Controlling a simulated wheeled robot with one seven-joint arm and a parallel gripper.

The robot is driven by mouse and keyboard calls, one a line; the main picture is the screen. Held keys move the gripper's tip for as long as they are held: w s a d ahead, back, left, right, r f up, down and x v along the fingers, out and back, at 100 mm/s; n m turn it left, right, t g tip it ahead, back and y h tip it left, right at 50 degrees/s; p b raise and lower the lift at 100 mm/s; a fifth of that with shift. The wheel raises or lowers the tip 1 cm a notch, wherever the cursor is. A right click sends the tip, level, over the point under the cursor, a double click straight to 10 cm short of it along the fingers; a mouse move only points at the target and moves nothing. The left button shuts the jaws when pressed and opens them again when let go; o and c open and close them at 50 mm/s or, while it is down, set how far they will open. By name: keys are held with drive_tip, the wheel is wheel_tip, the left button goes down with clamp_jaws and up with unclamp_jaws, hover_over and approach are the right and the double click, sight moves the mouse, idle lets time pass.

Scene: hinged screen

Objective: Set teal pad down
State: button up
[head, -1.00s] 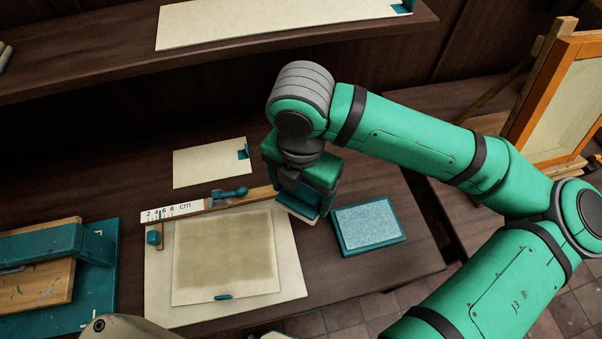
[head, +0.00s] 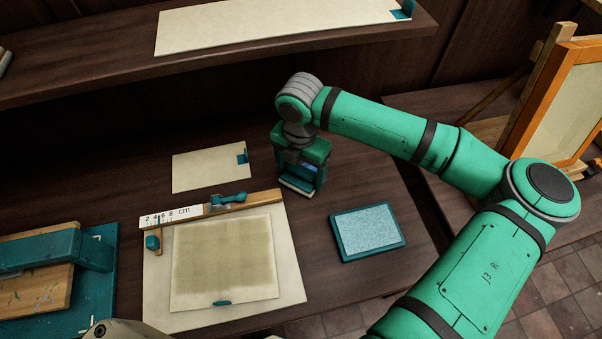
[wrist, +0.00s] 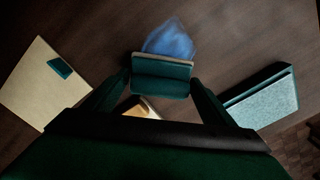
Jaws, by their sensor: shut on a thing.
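The teal pad (head: 297,187), a small block with a pale lower edge, is between the fingers of my gripper (head: 300,178). My gripper is shut on it over the dark table, right of the wooden bar's end. The wrist view shows the pad (wrist: 160,78) across both fingertips, with a blue patch (wrist: 170,40) beyond it that looks like a mark on the table. Whether the pad's underside touches the table cannot be told.
A teal tray with a speckled pale-blue top (head: 368,231) lies to the right. A cream board (head: 156,290) with a tan sheet (head: 225,262) and a wooden bar (head: 262,200) lies at front left. A cream card (head: 205,170) lies behind. A shelf (head: 110,70) runs above the back.

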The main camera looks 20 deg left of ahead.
sight(302, 170)
drive_tip(key=shift+f, duration=0.7)
drive_tip(key=shift+d, duration=0.35)
drive_tip(key=shift+a+f, duration=0.1)
drive_tip(key=o, duration=0.9)
drive_tip(key=shift+s+a, duration=0.1)
wheel_tip(302, 170, up, 12)
drive_tip(key=shift+r, duration=0.15)
